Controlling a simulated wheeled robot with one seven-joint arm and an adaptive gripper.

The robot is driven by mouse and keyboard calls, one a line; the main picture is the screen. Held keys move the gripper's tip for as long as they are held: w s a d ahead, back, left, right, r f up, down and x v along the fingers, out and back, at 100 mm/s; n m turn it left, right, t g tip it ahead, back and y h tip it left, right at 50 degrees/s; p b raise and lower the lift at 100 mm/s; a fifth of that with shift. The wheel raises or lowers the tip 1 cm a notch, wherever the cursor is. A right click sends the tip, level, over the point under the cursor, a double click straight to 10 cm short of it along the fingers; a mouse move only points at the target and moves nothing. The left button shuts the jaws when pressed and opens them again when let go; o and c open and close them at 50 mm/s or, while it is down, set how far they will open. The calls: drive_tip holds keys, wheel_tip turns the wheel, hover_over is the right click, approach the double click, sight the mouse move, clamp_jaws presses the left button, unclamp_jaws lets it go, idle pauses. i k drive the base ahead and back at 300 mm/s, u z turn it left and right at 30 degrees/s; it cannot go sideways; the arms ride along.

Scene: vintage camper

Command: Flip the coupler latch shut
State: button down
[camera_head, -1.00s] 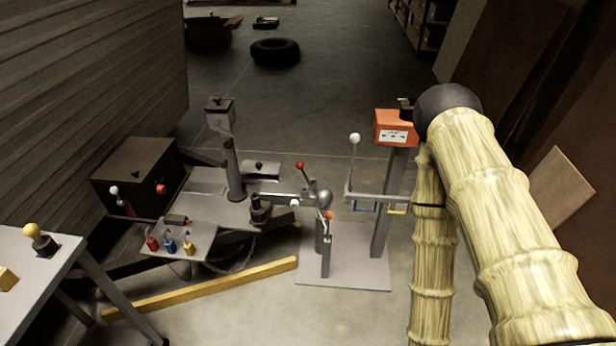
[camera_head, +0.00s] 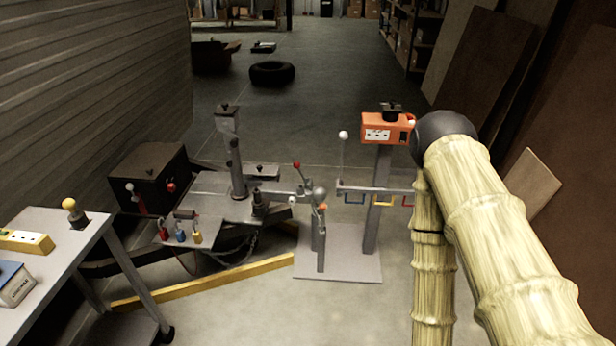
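A lever with a red knob (camera_head: 297,165) stands up from the end of the trailer tongue, leaning a little left. I take it to be the coupler latch; at this size I cannot make out its hinge. A round grey ball (camera_head: 320,193) sits just right of it, on a post rising from a grey base plate (camera_head: 345,270). Whether the coupler touches the ball is unclear. My arm's pale, bamboo-textured links and black joint fill the right side, apart from the lever. My gripper is not in view.
An orange box (camera_head: 383,127) tops a post right of the lever. A bar with coloured hooks (camera_head: 376,190) and a white-knobbed rod (camera_head: 343,135) stand close by. A yellow beam (camera_head: 205,283) lies on the floor; a workbench (camera_head: 60,250) stands front left.

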sight(302, 175)
drive_tip(key=u, duration=0.45)
drive_tip(key=i, duration=1.35)
drive_tip(key=z, duration=0.1)
